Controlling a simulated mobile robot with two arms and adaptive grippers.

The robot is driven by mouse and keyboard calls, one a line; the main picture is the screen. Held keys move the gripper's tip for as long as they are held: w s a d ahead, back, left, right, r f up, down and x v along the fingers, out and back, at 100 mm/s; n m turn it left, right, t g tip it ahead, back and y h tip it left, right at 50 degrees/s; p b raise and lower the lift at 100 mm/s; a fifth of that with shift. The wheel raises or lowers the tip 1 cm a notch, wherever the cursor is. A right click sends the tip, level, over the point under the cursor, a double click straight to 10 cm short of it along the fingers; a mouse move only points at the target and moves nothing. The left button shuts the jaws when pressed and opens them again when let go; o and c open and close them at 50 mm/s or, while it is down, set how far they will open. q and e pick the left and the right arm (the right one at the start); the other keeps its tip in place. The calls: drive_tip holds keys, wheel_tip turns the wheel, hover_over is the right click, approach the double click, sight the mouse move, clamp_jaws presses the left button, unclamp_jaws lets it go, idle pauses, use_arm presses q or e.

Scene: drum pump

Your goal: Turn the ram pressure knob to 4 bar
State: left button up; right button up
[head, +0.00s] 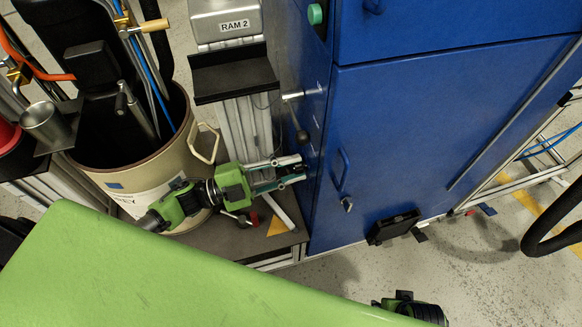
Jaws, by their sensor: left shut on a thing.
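My left gripper (292,172) reaches in from the left, low beside the left face of the blue cabinet (420,130). Its fingers point right at that face and are closed on a small part there. This appears to be the ram pressure knob, mostly hidden between the fingertips. I cannot read any scale or pressure value. A dark round knob (302,137) sits just above the fingers on the same face, apart from them. My right gripper's fingers do not show; only a green and black part of my right arm is at the bottom edge.
A beige drum (160,170) with hoses stands left of the cabinet, under my left wrist. The RAM 2 box (227,25) is above the gripper. A metal lever (300,94) and a green button (315,14) stick out from the cabinet. Floor at lower right is open.

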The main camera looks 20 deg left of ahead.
use_arm(q)
drive_tip(key=o, duration=1.1)
wheel_tip(320, 180, up, 10)
drive_tip(key=shift+o, duration=0.2)
drive_tip(key=shift+a, duration=0.1)
